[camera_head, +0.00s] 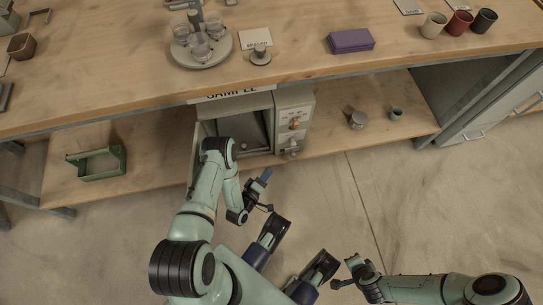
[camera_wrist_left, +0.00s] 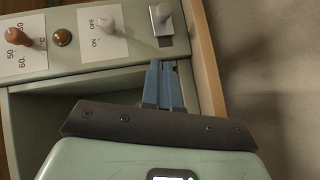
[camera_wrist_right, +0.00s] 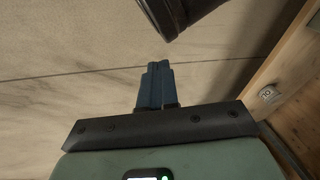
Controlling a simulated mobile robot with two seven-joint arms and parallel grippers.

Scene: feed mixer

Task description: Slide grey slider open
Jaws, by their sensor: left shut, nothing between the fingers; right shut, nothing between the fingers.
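The grey slider (camera_wrist_left: 161,15) is a small pale knob on a metal plate at the end of the mixer's control panel in the left wrist view. In the head view it sits low on the panel (camera_head: 292,150). My left gripper (camera_wrist_left: 164,66) is shut and empty. Its blue fingertips are close to the slider's plate, just below it in the left wrist view; I cannot tell whether they touch. In the head view the left gripper (camera_head: 265,174) is in front of the mixer, below the panel. My right gripper (camera_wrist_right: 157,66) is shut and empty over bare floor, away from the mixer.
The mixer (camera_head: 275,100) stands on the lower shelf with its front open. A green carrier (camera_head: 97,165) is at left; small containers (camera_head: 357,120) are at right. The front floor (camera_head: 400,210) is clear.

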